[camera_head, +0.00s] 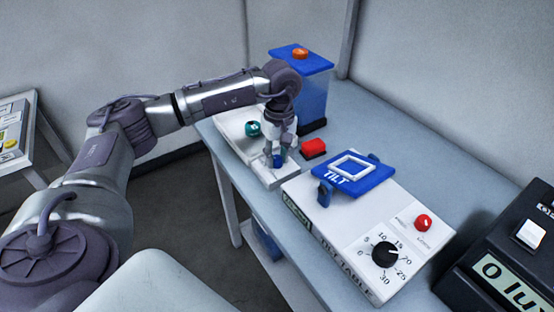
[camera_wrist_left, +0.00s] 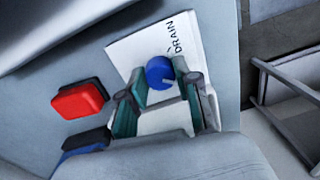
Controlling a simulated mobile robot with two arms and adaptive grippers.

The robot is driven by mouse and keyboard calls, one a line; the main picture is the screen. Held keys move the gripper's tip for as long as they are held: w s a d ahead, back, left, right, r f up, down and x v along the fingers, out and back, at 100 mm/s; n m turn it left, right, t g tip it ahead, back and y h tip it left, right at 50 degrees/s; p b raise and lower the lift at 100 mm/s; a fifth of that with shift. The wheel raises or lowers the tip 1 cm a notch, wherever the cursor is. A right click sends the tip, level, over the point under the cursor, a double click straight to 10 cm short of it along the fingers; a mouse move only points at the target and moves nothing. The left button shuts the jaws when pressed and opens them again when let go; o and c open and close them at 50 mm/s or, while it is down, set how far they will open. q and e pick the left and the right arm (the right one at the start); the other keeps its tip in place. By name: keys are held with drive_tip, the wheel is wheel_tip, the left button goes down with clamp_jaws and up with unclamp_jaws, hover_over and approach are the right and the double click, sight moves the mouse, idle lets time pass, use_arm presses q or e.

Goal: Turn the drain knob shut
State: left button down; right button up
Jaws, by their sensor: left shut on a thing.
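The drain knob is a round blue knob (camera_wrist_left: 160,72) on a white panel (camera_wrist_left: 118,52) printed "DRAIN" in the left wrist view. In the head view the blue knob (camera_head: 277,161) shows low between the fingers of my left gripper (camera_head: 281,157). My left gripper, also in the left wrist view (camera_wrist_left: 158,88), points down over the panel and is shut on the knob, one finger on each side of it. A pale mark shows on the knob's face. My right gripper is not in view.
A red block (camera_head: 314,147) lies just right of the gripper. A white tilt table unit (camera_head: 340,240) with a blue platform is close on the right.

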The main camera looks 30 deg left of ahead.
sight(278, 157)
use_arm(q)
drive_tip(key=shift+m, duration=0.6)
drive_tip(key=c, duration=0.8)
unclamp_jaws()
drive_tip(key=r, duration=1.2)
drive_tip(key=shift+w+d+b, duration=0.1)
drive_tip(key=shift+w+b, duration=0.15)
drive_tip(key=shift+b, duration=0.05)
drive_tip(key=shift+s, duration=0.1)
